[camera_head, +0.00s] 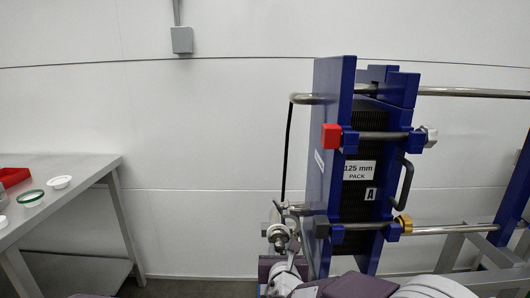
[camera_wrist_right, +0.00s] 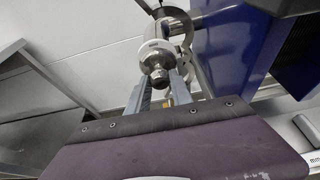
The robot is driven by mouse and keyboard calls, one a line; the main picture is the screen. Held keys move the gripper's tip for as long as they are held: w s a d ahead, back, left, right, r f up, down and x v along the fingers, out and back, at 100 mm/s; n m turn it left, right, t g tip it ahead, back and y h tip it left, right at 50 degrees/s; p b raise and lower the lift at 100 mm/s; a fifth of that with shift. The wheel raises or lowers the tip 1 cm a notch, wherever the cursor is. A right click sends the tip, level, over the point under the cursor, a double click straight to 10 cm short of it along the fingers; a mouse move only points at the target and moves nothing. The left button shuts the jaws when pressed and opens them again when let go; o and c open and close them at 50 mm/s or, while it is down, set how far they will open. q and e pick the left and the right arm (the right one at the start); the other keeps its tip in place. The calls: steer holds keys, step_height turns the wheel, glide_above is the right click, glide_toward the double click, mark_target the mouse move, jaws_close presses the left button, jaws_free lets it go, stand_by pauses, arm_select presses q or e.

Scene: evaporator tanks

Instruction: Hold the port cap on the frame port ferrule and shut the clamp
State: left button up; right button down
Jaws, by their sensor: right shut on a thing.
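My right gripper (camera_wrist_right: 160,90) is shut on the knob of the metal port cap (camera_wrist_right: 158,70), one grey finger on each side. The cap is held up at the end of the frame port ferrule (camera_wrist_right: 173,28), with a pale ring (camera_wrist_right: 153,47) around it; I cannot tell whether the faces touch all round. A metal clamp (camera_wrist_right: 187,40) hangs around the port and looks open, with a curved part to the right. In the head view the cap (camera_head: 278,234) and right gripper (camera_head: 281,252) show small at the blue frame's left. My left gripper is not in view.
The blue plate pack frame (camera_head: 345,75) stands right of the port, with steel tie bars (camera_head: 450,92) and a black bent handle (camera_head: 405,182). A grey table (camera_head: 80,166) at left holds a red tray (camera_head: 12,178), a green ring (camera_head: 31,197) and a white ring (camera_head: 59,182).

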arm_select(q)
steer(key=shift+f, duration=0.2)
arm_select(e)
steer(key=shift+w, duration=0.75)
arm_select(q)
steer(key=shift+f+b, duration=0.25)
steer(key=shift+b, duration=0.2)
arm_select(e)
steer(key=shift+s, duration=0.2)
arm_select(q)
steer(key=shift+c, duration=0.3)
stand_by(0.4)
